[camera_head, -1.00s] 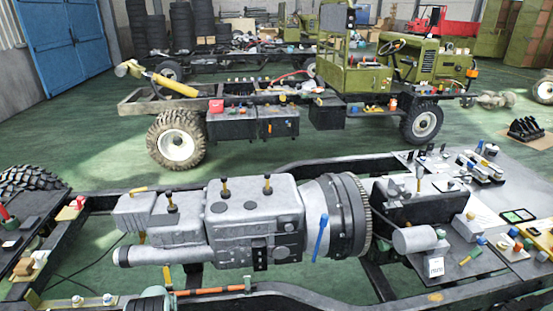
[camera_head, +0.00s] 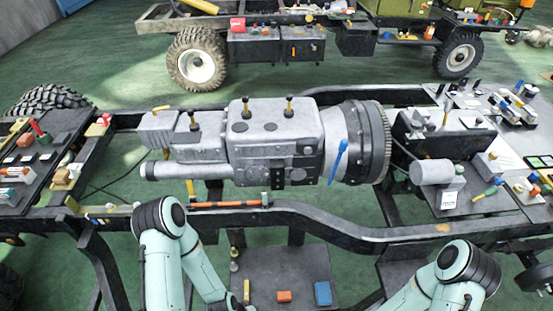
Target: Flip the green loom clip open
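I cannot make out a green loom clip with certainty at this size. An orange bar (camera_head: 228,203) lies along the near chassis rail, with a small grey piece at its right end. A small green-handled item (camera_head: 493,188) lies on the dark plate at the right; I cannot tell what it is. My two pale green arms rise from the bottom edge, left and right of the middle. Both grippers are below the picture and out of view.
The grey gearbox (camera_head: 272,140) fills the middle of the chassis frame (camera_head: 345,238). A low dark shelf (camera_head: 268,268) holds a yellow, an orange and a blue item (camera_head: 323,293). Loaded side plates stand left and right. A second vehicle stands behind across open floor.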

